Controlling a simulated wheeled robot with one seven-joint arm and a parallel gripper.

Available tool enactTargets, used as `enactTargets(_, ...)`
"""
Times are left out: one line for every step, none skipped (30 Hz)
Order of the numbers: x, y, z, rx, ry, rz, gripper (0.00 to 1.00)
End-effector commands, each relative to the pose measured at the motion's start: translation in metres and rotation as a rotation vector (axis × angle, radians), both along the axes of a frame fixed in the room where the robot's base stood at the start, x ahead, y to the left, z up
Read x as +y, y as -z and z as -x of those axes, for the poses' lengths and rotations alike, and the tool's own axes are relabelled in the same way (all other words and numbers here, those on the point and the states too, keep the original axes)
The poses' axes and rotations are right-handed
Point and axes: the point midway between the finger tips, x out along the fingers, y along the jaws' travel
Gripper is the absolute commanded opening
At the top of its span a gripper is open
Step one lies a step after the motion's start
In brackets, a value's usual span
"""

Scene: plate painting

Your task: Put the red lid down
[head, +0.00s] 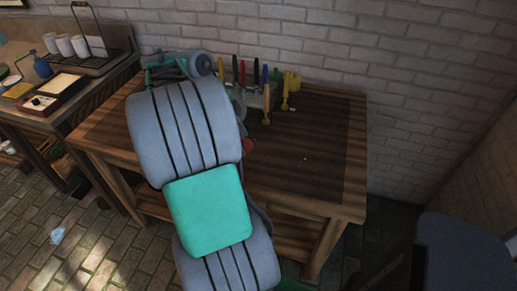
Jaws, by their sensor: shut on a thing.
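My own grey and green arm fills the middle of the head view and covers the left-centre part of the wooden table (315,160). My gripper is hidden behind the arm, so its fingers and anything in them do not show. A small red patch (248,146) shows at the arm's right edge, over the tabletop. It may be part of the red lid, but most of it is covered. I cannot tell whether it is held or touches the table.
Several coloured upright tools (255,74) stand along the table's back edge by the brick wall. Yellow tools (285,90) stand nearby. The table's right half is mostly clear. A side counter (50,115) with cups (63,45) is at left; a dark chair-like object (460,255) is lower right.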

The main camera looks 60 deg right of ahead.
Motion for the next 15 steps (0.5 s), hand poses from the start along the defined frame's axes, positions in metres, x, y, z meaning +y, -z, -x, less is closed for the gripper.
enactTargets(-0.007, 0.003, 0.001, 0.002, 0.014, -0.001, 0.23)
enactTargets(-0.013, 0.005, 0.001, 0.002, 0.015, -0.002, 0.23)
enactTargets(-0.022, 0.009, 0.001, 0.003, 0.014, -0.002, 0.23)
enactTargets(-0.03, 0.012, 0.001, 0.003, 0.014, -0.002, 0.23)
enactTargets(-0.039, 0.016, 0.0, 0.003, 0.013, -0.002, 0.23)
enactTargets(-0.05, 0.021, 0.0, 0.002, 0.012, -0.003, 0.23)
enactTargets(-0.059, 0.025, -0.001, 0.003, 0.011, -0.003, 0.23)
enactTargets(-0.068, 0.029, -0.001, 0.003, 0.011, -0.003, 0.23)
enactTargets(-0.079, 0.033, -0.002, 0.002, 0.009, -0.003, 0.23)
enactTargets(-0.088, 0.038, -0.002, 0.003, 0.01, -0.004, 0.23)
enactTargets(-0.094, 0.045, -0.002, 0.004, 0.008, -0.004, 0.23)
enactTargets(-0.101, 0.057, -0.003, 0.004, 0.006, -0.005, 0.23)
enactTargets(-0.107, 0.064, -0.003, 0.003, 0.006, -0.005, 0.23)
enactTargets(-0.113, 0.069, -0.004, 0.003, 0.006, -0.003, 0.23)
enactTargets(-0.118, 0.077, -0.004, 0.002, 0.005, -0.003, 0.23)
